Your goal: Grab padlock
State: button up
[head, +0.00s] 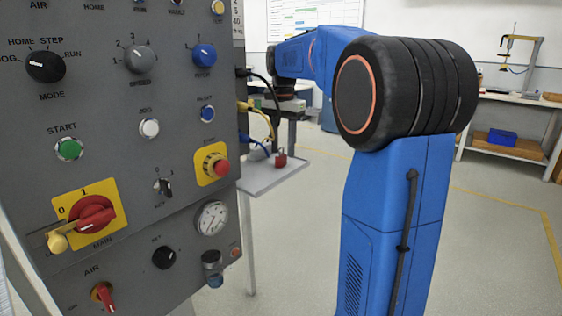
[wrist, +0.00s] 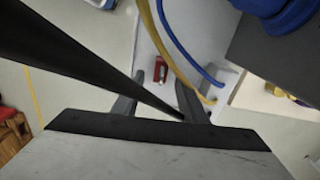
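A red padlock (head: 280,158) sits on a small light-grey shelf (head: 262,182) beside the control panel in the head view. In the wrist view its red body (wrist: 173,115) shows between and beyond my two fingers. My gripper (head: 287,105) is above the shelf at the end of my blue arm, apart from the padlock in the head view. In the wrist view my gripper (wrist: 163,92) has its fingers spread with a gap between them. A dark rod crosses the wrist view and covers part of the gap.
The grey control panel (head: 120,150), with knobs and buttons, stands close on the left. Yellow and blue cables (wrist: 185,50) run from it near my gripper and the shelf. A bench (head: 515,100) with a blue bin (head: 502,137) stands far right. The floor between is clear.

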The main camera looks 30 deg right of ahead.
aim_at(283, 154)
jog(key=shift+f, duration=1.65)
grip_shut()
